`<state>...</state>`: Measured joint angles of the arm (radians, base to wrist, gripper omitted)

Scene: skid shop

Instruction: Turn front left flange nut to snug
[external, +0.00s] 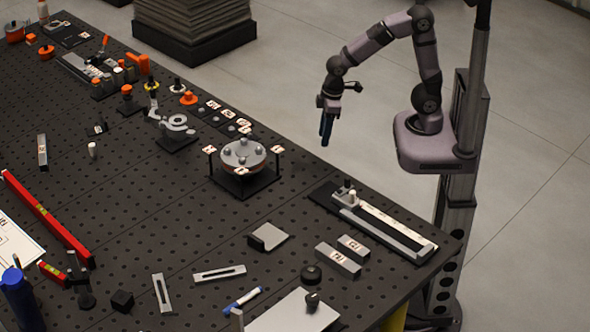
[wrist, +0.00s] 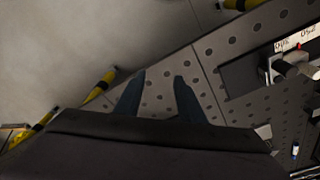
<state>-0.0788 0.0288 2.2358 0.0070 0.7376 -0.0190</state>
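The flange (external: 243,155) is a round metallic disc with several nuts or bolt heads on top. It stands on a black square stand near the table's far right edge, with small labelled tags around it. The labels are too small to read, so I cannot tell which nut is the front left one or how tight any is. My gripper (external: 326,130) hangs pointing down, right of the flange and apart from it, off the table's edge. In the wrist view its two dark blue fingers (wrist: 159,75) are spread with nothing between them. I do not make out the flange there.
A slide-like fixture (external: 385,232) lies along the table's right edge. Two labelled metal blocks (external: 338,260) and a grey plate (external: 268,236) lie in front. Knobs and labelled fittings crowd the far left. The perforated tabletop (external: 195,225) is bare in front of the flange.

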